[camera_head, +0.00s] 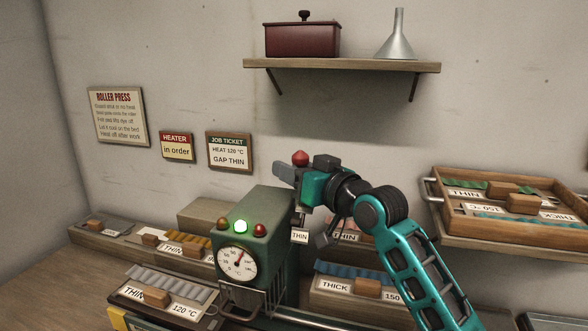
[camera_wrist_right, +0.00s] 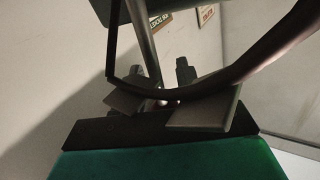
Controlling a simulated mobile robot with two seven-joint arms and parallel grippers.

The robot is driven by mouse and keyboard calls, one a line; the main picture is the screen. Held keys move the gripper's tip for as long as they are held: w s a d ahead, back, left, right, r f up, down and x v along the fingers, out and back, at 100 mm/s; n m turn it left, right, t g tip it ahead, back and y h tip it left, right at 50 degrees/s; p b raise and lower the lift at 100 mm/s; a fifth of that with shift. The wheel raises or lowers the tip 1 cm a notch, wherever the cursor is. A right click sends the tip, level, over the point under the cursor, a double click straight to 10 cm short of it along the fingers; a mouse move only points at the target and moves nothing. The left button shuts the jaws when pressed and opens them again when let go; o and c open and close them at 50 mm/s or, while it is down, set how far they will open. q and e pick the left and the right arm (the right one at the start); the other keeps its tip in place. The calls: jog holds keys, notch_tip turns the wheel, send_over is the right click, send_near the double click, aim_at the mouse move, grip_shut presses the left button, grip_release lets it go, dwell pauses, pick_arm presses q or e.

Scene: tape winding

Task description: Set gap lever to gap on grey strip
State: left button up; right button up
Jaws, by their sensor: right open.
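The green roller press (camera_head: 262,225) stands at the middle of the bench, with a round dial (camera_head: 236,262) and a lit green lamp on its front. A red knob (camera_head: 300,158), which looks like the top of the gap lever, shows just above my right gripper (camera_head: 284,174). The gripper is open beside the press top; it hides most of the lever. In the right wrist view, a rod (camera_wrist_right: 146,45) runs down towards the spread fingers; I cannot tell whether they touch it. A grey ribbed strip (camera_head: 170,282) lies in a tray labelled THIN and 120 °C. My left gripper is out of view.
The job ticket (camera_head: 229,151) on the wall reads HEAT 120 °C, GAP THIN. More labelled trays stand left of the press; a blue strip (camera_head: 350,270) lies at its right. A wooden crate (camera_head: 505,223) is at right. A shelf (camera_head: 345,66) hangs above.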

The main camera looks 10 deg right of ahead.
grip_shut()
dwell(0.4)
jog(key=shift+r, duration=0.1)
